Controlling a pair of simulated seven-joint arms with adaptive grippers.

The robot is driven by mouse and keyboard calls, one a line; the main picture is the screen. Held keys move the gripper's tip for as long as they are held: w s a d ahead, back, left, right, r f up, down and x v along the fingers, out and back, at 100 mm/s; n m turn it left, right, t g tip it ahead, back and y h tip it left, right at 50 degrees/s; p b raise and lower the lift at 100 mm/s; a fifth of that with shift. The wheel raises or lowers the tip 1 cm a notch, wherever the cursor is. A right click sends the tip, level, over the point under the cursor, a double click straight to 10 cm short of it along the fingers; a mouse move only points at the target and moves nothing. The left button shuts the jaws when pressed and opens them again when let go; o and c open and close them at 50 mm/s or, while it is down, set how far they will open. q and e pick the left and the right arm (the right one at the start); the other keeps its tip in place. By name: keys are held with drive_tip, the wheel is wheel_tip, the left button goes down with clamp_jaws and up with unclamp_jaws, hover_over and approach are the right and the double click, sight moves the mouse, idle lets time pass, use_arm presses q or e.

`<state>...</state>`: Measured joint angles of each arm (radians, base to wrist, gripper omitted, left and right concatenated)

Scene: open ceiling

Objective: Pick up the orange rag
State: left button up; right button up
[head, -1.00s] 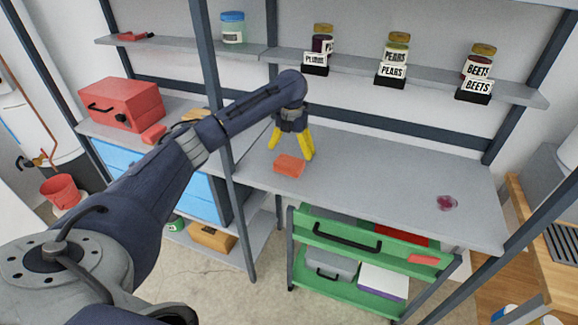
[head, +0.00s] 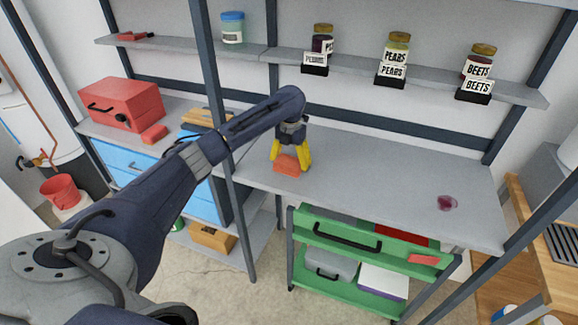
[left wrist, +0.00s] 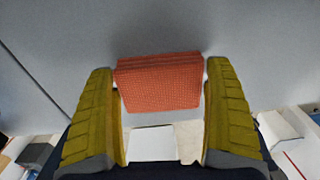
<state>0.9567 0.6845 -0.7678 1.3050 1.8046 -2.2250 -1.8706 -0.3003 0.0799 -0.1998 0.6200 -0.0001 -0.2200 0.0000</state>
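The orange rag (head: 288,165) is a small folded block on the grey workbench, near its front edge. My left gripper (head: 290,160) is right over the rag, with one yellow finger to each side of it. In the left wrist view the rag (left wrist: 160,82) lies between the two open fingers (left wrist: 162,110), toward their tips. Small gaps seem to show on both sides, and I cannot tell whether either finger touches it. My right gripper is in neither view.
The grey workbench (head: 380,190) is mostly clear, with a small dark red object (head: 447,203) at right. A blue-grey upright post (head: 236,205) stands left of the rag. A green cart (head: 345,290) stands below. A red toolbox (head: 120,104) is at left.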

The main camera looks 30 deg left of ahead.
sight(291, 160)
use_arm(q)
drive_tip(key=shift+c, duration=0.9)
drive_tip(key=shift+r, duration=0.2)
wheel_tip(291, 160, up, 20)
drive_tip(key=shift+f, duration=0.15)
drive_tip(key=o, duration=0.6)
drive_tip(key=shift+c, duration=0.2)
drive_tip(key=c, duration=0.5)
drive_tip(key=shift+d, duration=0.1)
